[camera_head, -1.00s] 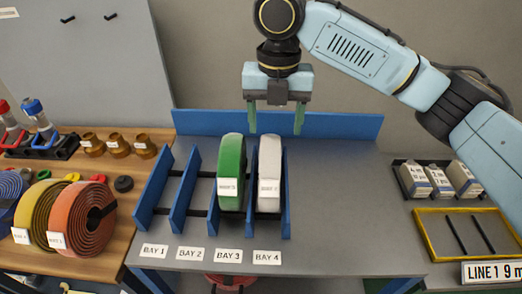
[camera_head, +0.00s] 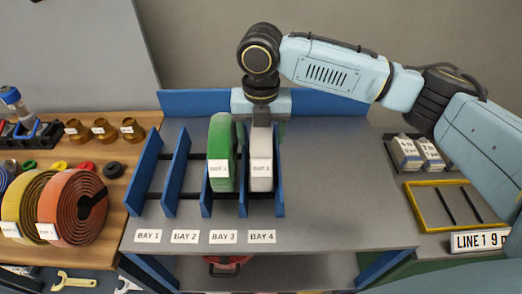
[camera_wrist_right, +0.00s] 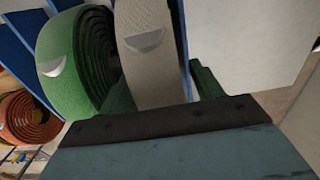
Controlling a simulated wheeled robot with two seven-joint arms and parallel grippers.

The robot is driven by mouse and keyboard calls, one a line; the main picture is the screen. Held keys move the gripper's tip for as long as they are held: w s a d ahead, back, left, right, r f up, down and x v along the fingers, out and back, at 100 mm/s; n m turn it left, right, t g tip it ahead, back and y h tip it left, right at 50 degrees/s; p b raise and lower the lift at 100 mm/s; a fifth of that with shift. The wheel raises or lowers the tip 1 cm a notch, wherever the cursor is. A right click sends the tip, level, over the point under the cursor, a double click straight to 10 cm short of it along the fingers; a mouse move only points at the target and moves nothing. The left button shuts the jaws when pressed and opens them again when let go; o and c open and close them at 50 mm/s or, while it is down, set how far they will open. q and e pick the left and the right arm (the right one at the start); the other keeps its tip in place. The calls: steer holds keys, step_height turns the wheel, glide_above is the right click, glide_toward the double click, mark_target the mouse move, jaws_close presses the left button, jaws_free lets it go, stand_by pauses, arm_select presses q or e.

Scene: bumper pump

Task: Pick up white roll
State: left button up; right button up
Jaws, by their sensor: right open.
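The white roll (camera_head: 261,160) stands upright in the blue rack at bay 4, with a label on its front. The green roll (camera_head: 221,155) stands close to its left at bay 3. My right gripper (camera_head: 261,122) is low at the back of the white roll, its fingers mostly hidden by the rolls. In the right wrist view the white roll (camera_wrist_right: 150,50) lies between the open green fingers (camera_wrist_right: 163,92), with the green roll (camera_wrist_right: 82,58) just left. I cannot tell whether a finger touches it. My left gripper is not in view.
Bays 1 and 2 of the rack (camera_head: 145,178) are empty. Yellow and orange rolls (camera_head: 72,208) stand on the wooden bench at left. A yellow-edged tray (camera_head: 447,229) and small boxes lie at right. The grey table is clear between rack and tray.

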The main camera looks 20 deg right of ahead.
steer(key=shift+f, duration=0.95)
jaws_close()
steer(key=shift+r, duration=0.15)
